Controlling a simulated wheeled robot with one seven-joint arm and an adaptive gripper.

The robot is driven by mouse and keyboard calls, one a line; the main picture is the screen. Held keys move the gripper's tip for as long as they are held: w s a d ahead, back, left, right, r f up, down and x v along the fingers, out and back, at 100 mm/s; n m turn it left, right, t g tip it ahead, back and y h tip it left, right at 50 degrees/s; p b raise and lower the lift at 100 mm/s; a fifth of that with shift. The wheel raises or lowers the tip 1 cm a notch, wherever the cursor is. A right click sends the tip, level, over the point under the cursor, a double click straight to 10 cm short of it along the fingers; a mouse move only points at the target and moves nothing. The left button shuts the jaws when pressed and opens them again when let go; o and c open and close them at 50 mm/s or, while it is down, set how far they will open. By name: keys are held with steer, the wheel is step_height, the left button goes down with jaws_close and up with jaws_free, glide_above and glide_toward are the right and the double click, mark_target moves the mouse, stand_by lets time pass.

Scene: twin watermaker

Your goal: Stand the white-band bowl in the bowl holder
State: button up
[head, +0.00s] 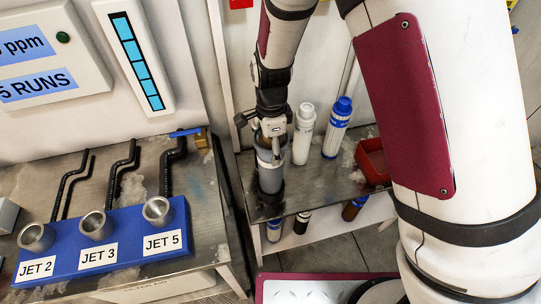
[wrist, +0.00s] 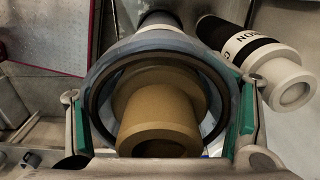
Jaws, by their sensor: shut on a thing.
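The grey bowl (head: 270,178) is upright at the left of the steel bench in the head view. A pale band shows near its upper part. My gripper (head: 270,131) is above it, with its fingers at its top. In the wrist view the bowl (wrist: 101,72) is between the green pads of my gripper (wrist: 164,118), which is shut on it. A tan cartridge (wrist: 158,112) sits inside the bowl's dark rim. A dark ring (head: 269,196), perhaps the bowl holder, is around the bowl's foot; I cannot tell whether the bowl is fully seated.
A white cartridge (head: 303,135) and a blue-capped one (head: 337,128) stand to the right. A black-banded cartridge (wrist: 252,57) is close beside the bowl in the wrist view. A red bin (head: 373,160) is farther right. A blue block (head: 120,226) with jet cups is at left.

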steer(key=shift+f, duration=1.85)
steer(key=o, duration=2)
step_height(320, 180, up, 12)
